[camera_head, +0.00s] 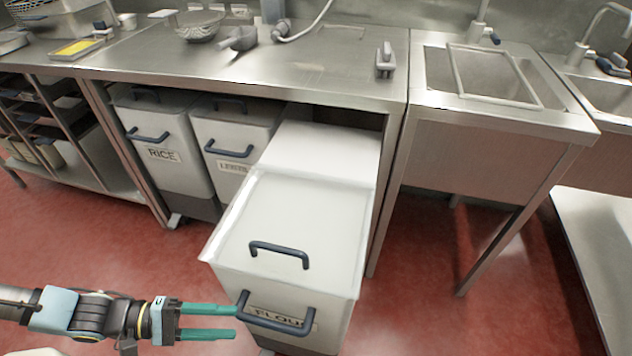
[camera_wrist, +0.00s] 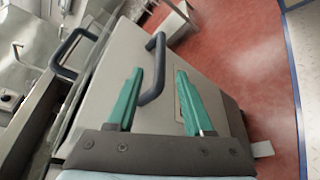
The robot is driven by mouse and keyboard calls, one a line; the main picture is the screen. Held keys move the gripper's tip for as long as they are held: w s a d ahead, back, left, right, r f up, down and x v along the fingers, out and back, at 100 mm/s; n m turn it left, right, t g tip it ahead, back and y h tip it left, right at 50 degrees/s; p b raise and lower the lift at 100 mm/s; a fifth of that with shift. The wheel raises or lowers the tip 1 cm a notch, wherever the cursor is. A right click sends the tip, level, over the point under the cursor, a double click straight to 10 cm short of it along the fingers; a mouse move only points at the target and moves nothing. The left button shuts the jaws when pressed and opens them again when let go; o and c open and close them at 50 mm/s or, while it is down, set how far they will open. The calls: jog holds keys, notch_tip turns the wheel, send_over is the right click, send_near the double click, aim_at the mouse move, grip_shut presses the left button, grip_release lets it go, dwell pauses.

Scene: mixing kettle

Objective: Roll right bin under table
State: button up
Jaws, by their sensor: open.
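The right bin (camera_head: 296,228), a white bin labelled FLOUR, stands partly out from under the steel table (camera_head: 220,68). Its rear part is beneath the tabletop and its front part is out over the red floor. It has a dark handle on the lid (camera_head: 279,252) and another on its front (camera_head: 274,318). My gripper (camera_head: 236,321) is open at the left end of the front handle. In the wrist view my two green fingers (camera_wrist: 158,95) are spread, with the front handle (camera_wrist: 155,70) between them. I cannot tell whether they touch it.
The RICE bin (camera_head: 165,145) and another labelled bin (camera_head: 232,140) stand under the table, left of the flour bin. A sink unit (camera_head: 490,110) stands to the right. A shelf rack (camera_head: 60,130) is at the left. Red floor in front is clear.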

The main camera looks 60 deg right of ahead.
aim_at(264, 325)
jog(key=b+x, duration=0.2)
jog(key=x, duration=0.2)
jog(key=b+x, duration=0.2)
jog(key=x, duration=0.2)
jog(key=shift+s+a+f, duration=0.1)
jog(key=shift+f, duration=0.15)
jog(key=shift+s+r, duration=0.1)
jog(key=shift+s, duration=0.1)
jog(key=shift+r, duration=0.1)
jog(key=shift+d, duration=0.25)
jog(key=shift+s, duration=0.1)
grip_shut()
dwell(0.7)
